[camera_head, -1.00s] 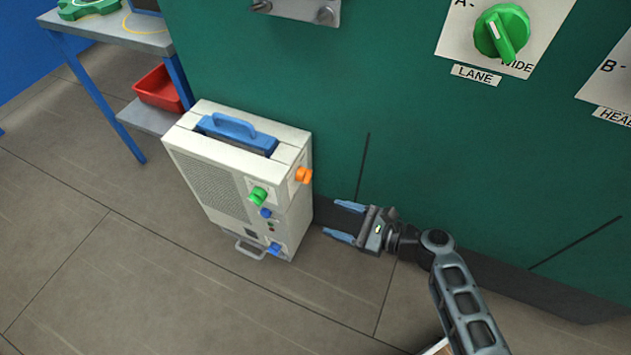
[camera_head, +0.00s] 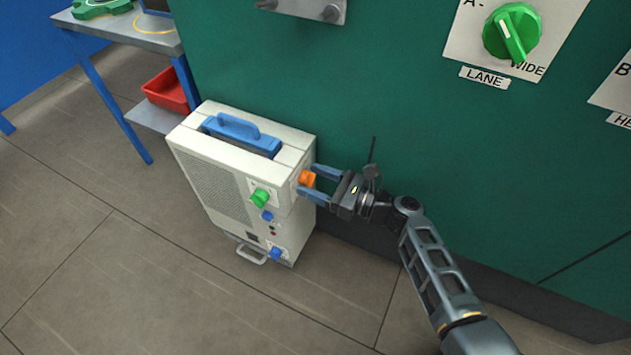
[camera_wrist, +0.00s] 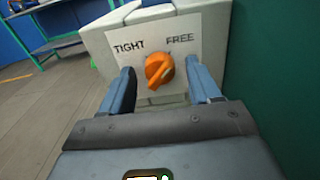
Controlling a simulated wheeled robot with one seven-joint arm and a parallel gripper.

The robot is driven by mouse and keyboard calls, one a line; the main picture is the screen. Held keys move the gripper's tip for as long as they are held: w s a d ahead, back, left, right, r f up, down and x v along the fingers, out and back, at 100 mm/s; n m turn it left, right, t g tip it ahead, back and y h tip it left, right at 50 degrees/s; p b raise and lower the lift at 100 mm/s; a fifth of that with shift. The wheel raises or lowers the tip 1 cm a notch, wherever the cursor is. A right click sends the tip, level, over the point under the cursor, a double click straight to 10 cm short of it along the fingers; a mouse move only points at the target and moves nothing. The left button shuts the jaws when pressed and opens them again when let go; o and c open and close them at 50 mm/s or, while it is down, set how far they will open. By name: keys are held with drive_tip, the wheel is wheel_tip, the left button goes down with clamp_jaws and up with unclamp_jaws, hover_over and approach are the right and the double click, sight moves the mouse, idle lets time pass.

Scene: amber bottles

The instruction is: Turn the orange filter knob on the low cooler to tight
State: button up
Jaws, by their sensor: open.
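The low cooler (camera_head: 215,178) is a cream box with a blue top handle, standing on the floor against the green wall. The orange filter knob (camera_head: 307,179) is on its right side. In the wrist view the knob (camera_wrist: 159,70) sits on a white plate marked TIGHT at left and FREE at right. Its raised grip looks tilted, upper end toward the right, on the FREE side. My gripper (camera_head: 312,181) is open, with one blue finger on each side of the knob. In the wrist view the fingers (camera_wrist: 160,84) stand apart from the knob, with gaps on both sides.
A green knob (camera_head: 259,198) and blue knobs (camera_head: 276,253) are on the cooler's front. The green wall (camera_head: 400,110) is close beside my gripper and carries a large green LANE dial (camera_head: 512,32). A table with a red bin (camera_head: 165,88) stands at the left.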

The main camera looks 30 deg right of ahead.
drive_tip(key=c, duration=1)
drive_tip(key=shift+f+n, duration=0.1)
drive_tip(key=shift+n, duration=0.2)
drive_tip(key=shift+n+b, duration=6.55)
drive_tip(key=shift+n, duration=2.05)
